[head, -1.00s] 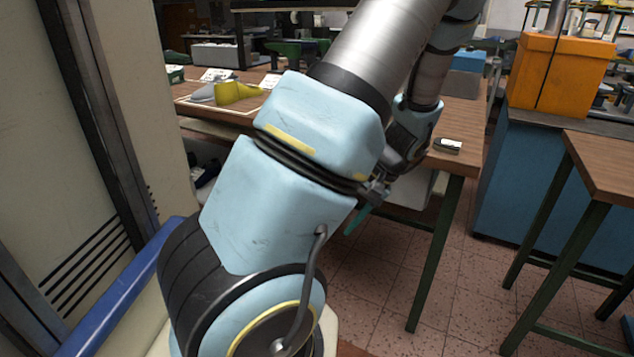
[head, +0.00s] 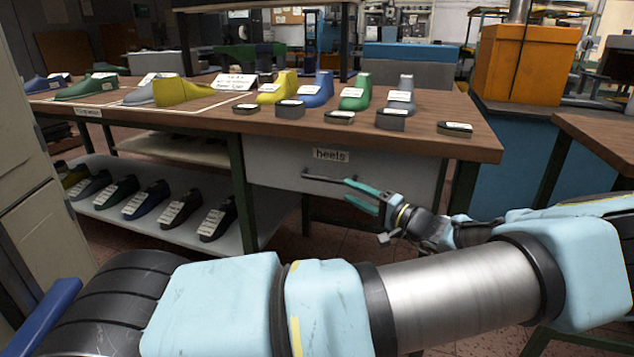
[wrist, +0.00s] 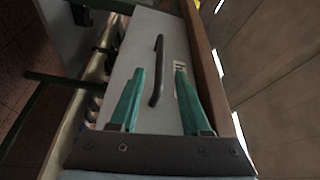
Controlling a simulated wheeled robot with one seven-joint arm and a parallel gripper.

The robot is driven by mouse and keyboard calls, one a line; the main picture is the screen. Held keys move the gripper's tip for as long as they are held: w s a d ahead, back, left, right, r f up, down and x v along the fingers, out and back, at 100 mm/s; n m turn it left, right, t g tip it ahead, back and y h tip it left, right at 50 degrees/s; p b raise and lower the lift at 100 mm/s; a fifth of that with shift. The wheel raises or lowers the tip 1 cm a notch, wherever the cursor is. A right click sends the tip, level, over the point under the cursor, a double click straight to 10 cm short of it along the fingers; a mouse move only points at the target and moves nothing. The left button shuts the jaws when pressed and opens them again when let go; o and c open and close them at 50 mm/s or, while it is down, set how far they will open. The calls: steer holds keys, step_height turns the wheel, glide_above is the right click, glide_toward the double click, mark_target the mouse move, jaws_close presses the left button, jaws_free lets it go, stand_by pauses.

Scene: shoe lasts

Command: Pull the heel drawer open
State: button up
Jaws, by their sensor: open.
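The heel drawer (head: 400,180) is a grey front under the wooden table top, with a label reading "heels" (head: 330,155). It looks shut. Its dark bar handle (head: 325,180) runs along the front below the label. My gripper (head: 352,192) has teal fingers and is open just in front of the drawer, beside the handle's right end. In the wrist view the drawer front (wrist: 140,55) fills the middle, and the handle (wrist: 157,72) stands ahead of and between the open fingers (wrist: 155,80). I see no contact with the handle.
The table top (head: 470,145) carries coloured shoe lasts (head: 318,90) and several dark heel pieces (head: 340,117). A lower shelf (head: 240,238) at the left holds more lasts. A green table leg (head: 240,195) stands left of the drawer. A blue cabinet (head: 510,170) stands at the right.

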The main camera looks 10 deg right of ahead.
mark_target(325, 179)
steer(key=x, duration=0.9)
steer(key=shift+w+a+p, duration=0.2)
steer(key=shift+a+p, duration=0.05)
steer(key=shift+p, duration=0.1)
jaws_close()
stand_by(0.9)
